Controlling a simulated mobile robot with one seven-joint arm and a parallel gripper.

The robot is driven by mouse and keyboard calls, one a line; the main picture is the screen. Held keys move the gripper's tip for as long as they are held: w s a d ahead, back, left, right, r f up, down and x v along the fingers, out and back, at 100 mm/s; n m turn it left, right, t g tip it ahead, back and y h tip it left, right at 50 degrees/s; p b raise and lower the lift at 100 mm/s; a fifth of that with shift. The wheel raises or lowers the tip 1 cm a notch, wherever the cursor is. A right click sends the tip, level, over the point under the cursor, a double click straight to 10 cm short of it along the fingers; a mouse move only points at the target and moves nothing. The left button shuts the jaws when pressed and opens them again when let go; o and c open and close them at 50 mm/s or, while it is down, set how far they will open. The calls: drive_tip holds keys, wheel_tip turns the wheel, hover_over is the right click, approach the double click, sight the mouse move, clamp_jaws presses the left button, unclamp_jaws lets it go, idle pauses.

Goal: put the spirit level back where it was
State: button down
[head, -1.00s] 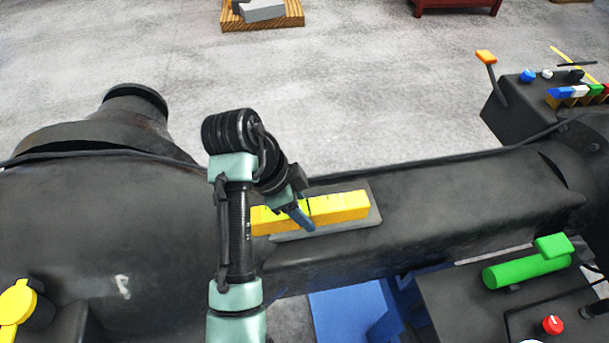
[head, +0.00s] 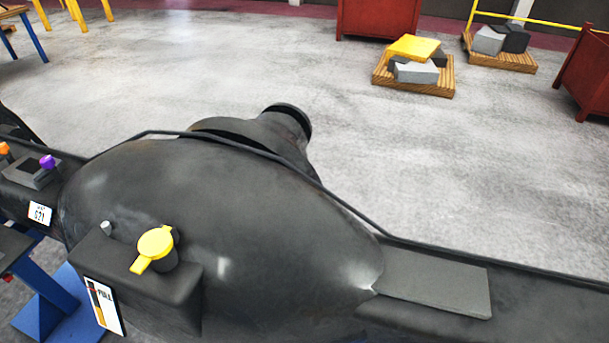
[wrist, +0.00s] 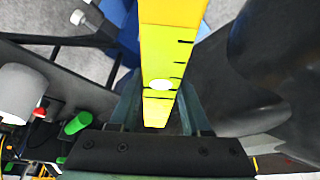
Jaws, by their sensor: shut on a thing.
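The spirit level (wrist: 168,50) is a yellow bar with dark marks and a pale round spot, seen only in the wrist view. My gripper (wrist: 160,100) is shut on it, with the bar between the two teal fingers and running up out of the picture's top edge. In the head view a flat grey pad (head: 432,284) lies bare on the dark machine casting at the lower right. My gripper and the level are outside the head view, so their distance from the pad cannot be told there.
A large dark rounded casting (head: 200,215) with a yellow cap (head: 155,245) fills the head view's lower part. A cable runs along its back. Pallets with blocks (head: 415,72) and red bins (head: 378,18) stand beyond. The grey floor between is clear.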

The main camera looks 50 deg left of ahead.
drive_tip(key=s+d+f+n+y, duration=0.1)
drive_tip(key=s+d+f+n, duration=0.2)
drive_tip(key=f, duration=0.4)
drive_tip(key=shift+d, duration=0.35)
